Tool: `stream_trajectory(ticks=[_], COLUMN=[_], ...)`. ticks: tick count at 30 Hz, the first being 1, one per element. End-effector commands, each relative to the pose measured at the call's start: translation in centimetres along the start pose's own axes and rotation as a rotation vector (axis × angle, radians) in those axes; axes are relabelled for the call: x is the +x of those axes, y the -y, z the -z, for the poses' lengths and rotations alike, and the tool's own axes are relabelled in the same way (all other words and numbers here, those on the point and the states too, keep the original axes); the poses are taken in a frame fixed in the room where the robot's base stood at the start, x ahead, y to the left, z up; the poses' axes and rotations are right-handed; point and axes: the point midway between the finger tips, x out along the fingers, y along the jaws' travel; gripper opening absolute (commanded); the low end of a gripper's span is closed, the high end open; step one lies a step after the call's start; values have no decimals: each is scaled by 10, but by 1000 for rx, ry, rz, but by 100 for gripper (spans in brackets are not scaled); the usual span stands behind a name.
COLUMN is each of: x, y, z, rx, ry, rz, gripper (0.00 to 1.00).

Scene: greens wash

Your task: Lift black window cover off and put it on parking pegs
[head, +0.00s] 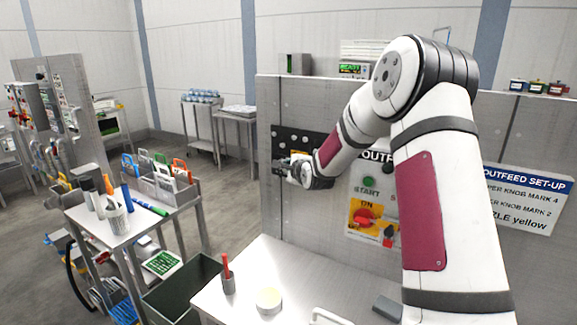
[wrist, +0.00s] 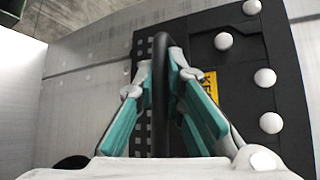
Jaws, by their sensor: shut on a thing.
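The black window cover (head: 298,138) is a flat dark panel with several white round studs, upright against the grey machine wall. It fills the right side of the wrist view (wrist: 235,75), with a yellow label on it. My gripper (head: 284,168) is at the cover's lower left in the head view. In the wrist view its teal-padded fingers (wrist: 163,68) are shut on a black bar-like handle (wrist: 160,105) that runs between them. I cannot tell whether the cover is clear of the wall. The parking pegs cannot be made out.
To the right of the cover is a control plate (head: 368,222) with a green button and red knob, partly behind my arm. A metal table (head: 250,280) stands below, holding a red-handled tool cup (head: 228,284) and a round pale item (head: 269,300). A loaded cart (head: 125,228) stands left.

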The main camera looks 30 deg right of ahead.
Motion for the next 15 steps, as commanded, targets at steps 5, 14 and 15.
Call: stream_trajectory(ticks=[5,14,15], x=[1,4,4], y=[-4,-12,-12], z=[2,4,5], rx=[-1,0,0], ry=[0,0,0], rz=[1,0,0], gripper=[0,0,0])
